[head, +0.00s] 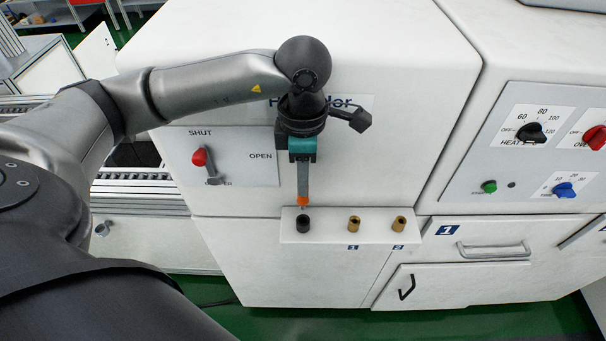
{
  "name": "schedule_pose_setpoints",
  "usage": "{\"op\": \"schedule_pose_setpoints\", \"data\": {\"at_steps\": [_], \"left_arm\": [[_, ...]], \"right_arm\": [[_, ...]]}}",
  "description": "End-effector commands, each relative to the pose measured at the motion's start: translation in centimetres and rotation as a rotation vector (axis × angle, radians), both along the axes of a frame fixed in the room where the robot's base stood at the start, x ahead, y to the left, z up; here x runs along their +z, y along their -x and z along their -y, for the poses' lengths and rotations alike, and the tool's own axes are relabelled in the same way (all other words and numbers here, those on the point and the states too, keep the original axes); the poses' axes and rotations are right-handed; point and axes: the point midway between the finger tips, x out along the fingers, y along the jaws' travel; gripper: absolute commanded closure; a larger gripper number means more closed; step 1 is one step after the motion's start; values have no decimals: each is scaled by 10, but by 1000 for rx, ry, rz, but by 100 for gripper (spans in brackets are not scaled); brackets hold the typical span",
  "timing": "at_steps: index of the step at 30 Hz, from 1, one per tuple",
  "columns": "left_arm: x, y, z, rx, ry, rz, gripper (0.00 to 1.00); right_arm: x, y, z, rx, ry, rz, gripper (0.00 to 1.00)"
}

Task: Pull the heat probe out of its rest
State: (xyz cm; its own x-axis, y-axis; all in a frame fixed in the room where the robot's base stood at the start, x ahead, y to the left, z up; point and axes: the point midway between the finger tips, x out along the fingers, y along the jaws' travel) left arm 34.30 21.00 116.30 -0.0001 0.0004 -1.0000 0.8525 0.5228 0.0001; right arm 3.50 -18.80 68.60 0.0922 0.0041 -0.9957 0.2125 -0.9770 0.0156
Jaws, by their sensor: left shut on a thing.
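The heat probe (303,202) shows as a small orange end at the fingertips of my left gripper. My left gripper (303,196) points down from its teal and black wrist and is shut on the probe. The black rest (303,224) stands directly below the probe, at the left end of a white shelf (330,236) on the machine's front. The fingers hide most of the probe. I cannot tell whether its lower end is inside the rest. My right gripper is not in view.
Two brass sockets (354,223) stand on the same shelf to the right. A red-knobbed lever (199,158) sits on the SHUT/OPEN plate at left. A control panel with knobs (530,132) is at right. Drawer handles (493,249) protrude below it. Green floor lies in front.

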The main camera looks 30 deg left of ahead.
Motion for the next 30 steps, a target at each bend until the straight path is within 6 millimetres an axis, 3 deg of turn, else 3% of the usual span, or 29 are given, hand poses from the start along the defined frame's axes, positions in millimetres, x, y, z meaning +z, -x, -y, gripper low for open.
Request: {"op": "schedule_pose_setpoints", "data": {"at_steps": [11,30], "left_arm": [[12,0,0,0,1,1,100],[62,0,0,0,0,2,100]], "right_arm": [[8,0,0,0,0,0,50],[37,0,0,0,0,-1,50]]}}
